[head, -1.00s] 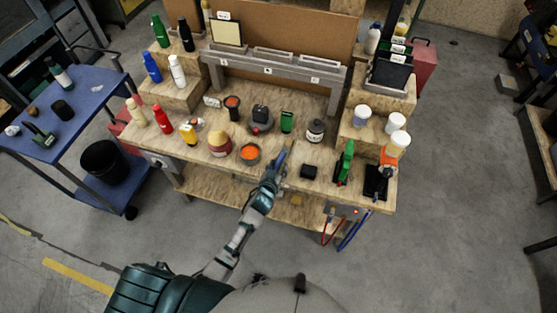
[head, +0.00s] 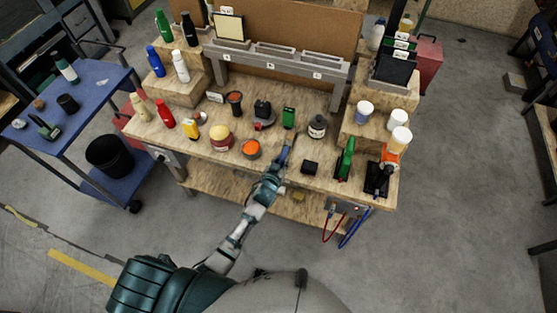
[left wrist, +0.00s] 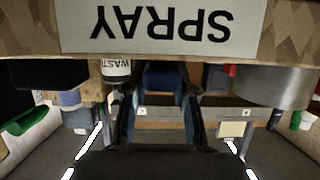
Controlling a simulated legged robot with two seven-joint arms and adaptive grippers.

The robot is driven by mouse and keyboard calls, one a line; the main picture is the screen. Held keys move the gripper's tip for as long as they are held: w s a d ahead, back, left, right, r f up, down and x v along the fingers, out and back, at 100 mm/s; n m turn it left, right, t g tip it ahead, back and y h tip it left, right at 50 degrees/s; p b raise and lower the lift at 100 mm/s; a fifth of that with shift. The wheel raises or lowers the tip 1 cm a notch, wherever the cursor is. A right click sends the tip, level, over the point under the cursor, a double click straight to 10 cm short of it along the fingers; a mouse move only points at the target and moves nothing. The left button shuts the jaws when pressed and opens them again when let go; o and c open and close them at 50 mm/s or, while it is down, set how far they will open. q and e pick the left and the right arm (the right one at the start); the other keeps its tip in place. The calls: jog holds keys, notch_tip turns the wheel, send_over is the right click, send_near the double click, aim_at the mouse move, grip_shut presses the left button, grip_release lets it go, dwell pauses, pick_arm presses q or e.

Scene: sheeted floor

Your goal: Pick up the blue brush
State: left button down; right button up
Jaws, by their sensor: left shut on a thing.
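The blue brush (head: 285,153) is at the front edge of the wooden workbench (head: 222,165), right of the bowl with orange contents. My left gripper (head: 278,163) reaches it from the front and is shut on it. In the left wrist view a blue part of the brush (left wrist: 163,76) shows between the two dark fingers of the left gripper (left wrist: 158,100). Most of the brush is hidden by the gripper, and I cannot tell whether it touches the bench. My right gripper is not in view.
A blue cart (head: 75,110) stands left. Floor in front is clear.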

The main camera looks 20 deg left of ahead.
pick_arm(q)
jog(key=r, duration=0.3)
jog(key=shift+s+d, duration=0.15)
jog(key=shift+s, duration=0.2)
jog(key=s+d+r+b, duration=0.1)
jog(key=s+d, duration=0.3)
jog(key=s, duration=1)
jog(key=shift+d+r, duration=0.2)
jog(key=shift+r, duration=0.05)
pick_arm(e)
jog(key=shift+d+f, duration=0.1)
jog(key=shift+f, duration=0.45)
